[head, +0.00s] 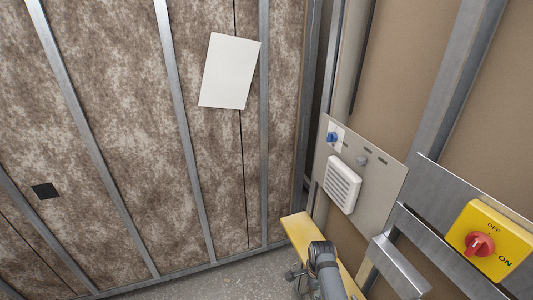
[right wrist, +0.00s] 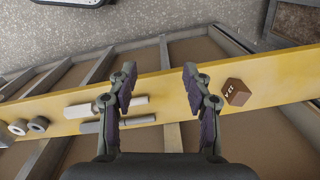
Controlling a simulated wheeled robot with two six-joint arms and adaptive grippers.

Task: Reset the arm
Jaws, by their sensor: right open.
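My right gripper (right wrist: 159,76) is open in the right wrist view, with nothing between its fingers. It is above a yellow plank-like shelf (right wrist: 225,80), which runs across behind the fingers. In the head view the yellow shelf (head: 297,228) shows at the bottom centre, and my grey right arm (head: 326,268) is over it, partly hiding it. My left gripper is in neither view.
On the shelf are a brown block (right wrist: 236,92), a white rod (right wrist: 85,108), a grey rod (right wrist: 90,127) and two rings (right wrist: 38,124).

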